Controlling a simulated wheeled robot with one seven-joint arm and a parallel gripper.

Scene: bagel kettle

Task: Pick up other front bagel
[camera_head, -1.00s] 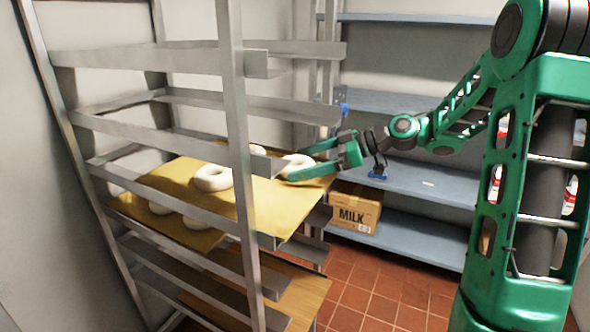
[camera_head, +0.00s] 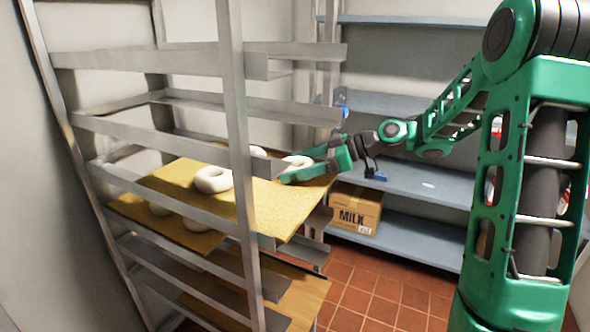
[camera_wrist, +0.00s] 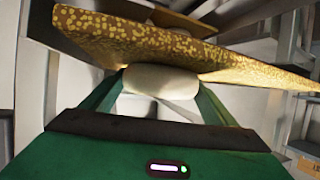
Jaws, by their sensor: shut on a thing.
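My gripper (camera_head: 298,168) is at the right-hand end of a yellow speckled board (camera_head: 270,205) on the rack. It is shut on a pale bagel (camera_head: 297,160) at that end. In the wrist view, the same bagel (camera_wrist: 160,80) sits between the two green fingers, right against the board (camera_wrist: 150,40). I cannot tell whether the bagel is clear of the board. Another pale bagel (camera_head: 213,179) lies on the board to the left.
The metal rack (camera_head: 238,130) has a post and rails close to the gripper. More bagels (camera_head: 196,224) lie on a lower board. Blue shelves (camera_head: 410,182) and a milk carton box (camera_head: 355,208) stand behind and to the right.

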